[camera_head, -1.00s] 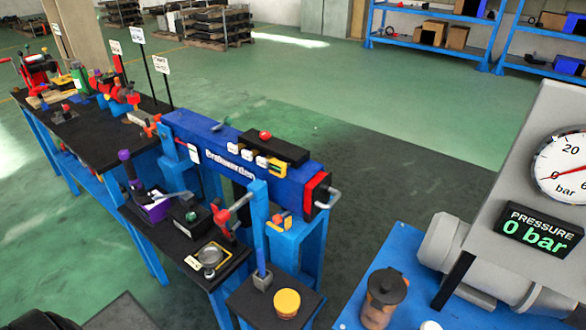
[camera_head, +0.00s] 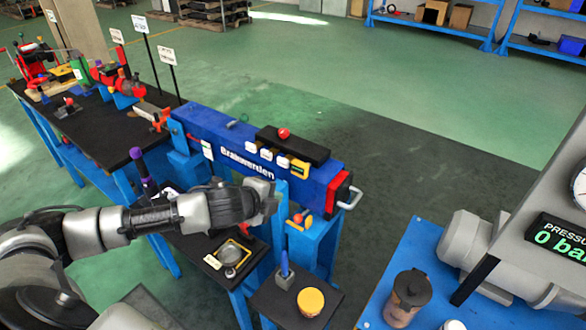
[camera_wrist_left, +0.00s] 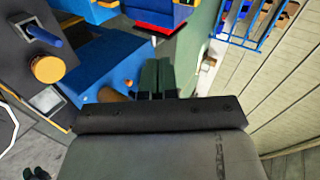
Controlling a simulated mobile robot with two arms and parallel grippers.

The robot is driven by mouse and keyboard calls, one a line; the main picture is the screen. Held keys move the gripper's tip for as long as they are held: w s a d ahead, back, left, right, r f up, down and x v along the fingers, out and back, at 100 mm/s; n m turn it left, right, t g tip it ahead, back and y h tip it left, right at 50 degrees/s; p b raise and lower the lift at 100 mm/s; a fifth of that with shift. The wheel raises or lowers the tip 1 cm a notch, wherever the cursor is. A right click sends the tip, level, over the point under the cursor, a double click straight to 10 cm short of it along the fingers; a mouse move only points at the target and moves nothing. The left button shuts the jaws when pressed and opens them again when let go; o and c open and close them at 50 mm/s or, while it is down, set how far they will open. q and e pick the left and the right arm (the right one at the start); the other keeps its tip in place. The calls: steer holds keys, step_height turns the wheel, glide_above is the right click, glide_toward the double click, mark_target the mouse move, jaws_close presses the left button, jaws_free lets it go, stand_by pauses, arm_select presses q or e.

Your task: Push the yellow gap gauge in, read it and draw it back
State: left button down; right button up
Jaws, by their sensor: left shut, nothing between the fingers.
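A small yellow piece (camera_head: 299,167) sits on the side of the blue beam (camera_head: 215,135), at the right end of a row of white blocks. It may be the yellow gap gauge; at this size I cannot be sure. My left gripper (camera_head: 273,197) is at the end of the arm reaching in from the left, in front of the beam and apart from the yellow piece. In the left wrist view its dark fingers (camera_wrist_left: 155,76) are together and hold nothing. My right gripper is not in view.
A blue-handled tool (camera_head: 284,268) and a yellow round cap (camera_head: 310,301) stand on a small black-topped table. A yellow-rimmed tray (camera_head: 229,254) lies left of them. The beam's right end has a red plate and handle (camera_head: 350,198). A pressure display (camera_head: 560,241) stands right.

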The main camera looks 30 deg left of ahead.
arm_select(q)
steer(key=w+a+r, duration=0.1)
steer(key=a+r, duration=0.1)
steer(key=a, duration=0.1)
steer(key=m+p, duration=0.1)
steer(key=p, duration=0.1)
glide_toward(298, 168)
step_height(298, 168, down, 3)
steer(key=w, duration=0.3)
steer(key=w+d+p, duration=0.1)
steer(key=shift+w+d+f, duration=0.1)
steer(key=shift+w+f, duration=0.15)
steer(key=shift+f, duration=0.05)
steer(key=shift+w+f, duration=0.1)
steer(key=shift+w, duration=0.5)
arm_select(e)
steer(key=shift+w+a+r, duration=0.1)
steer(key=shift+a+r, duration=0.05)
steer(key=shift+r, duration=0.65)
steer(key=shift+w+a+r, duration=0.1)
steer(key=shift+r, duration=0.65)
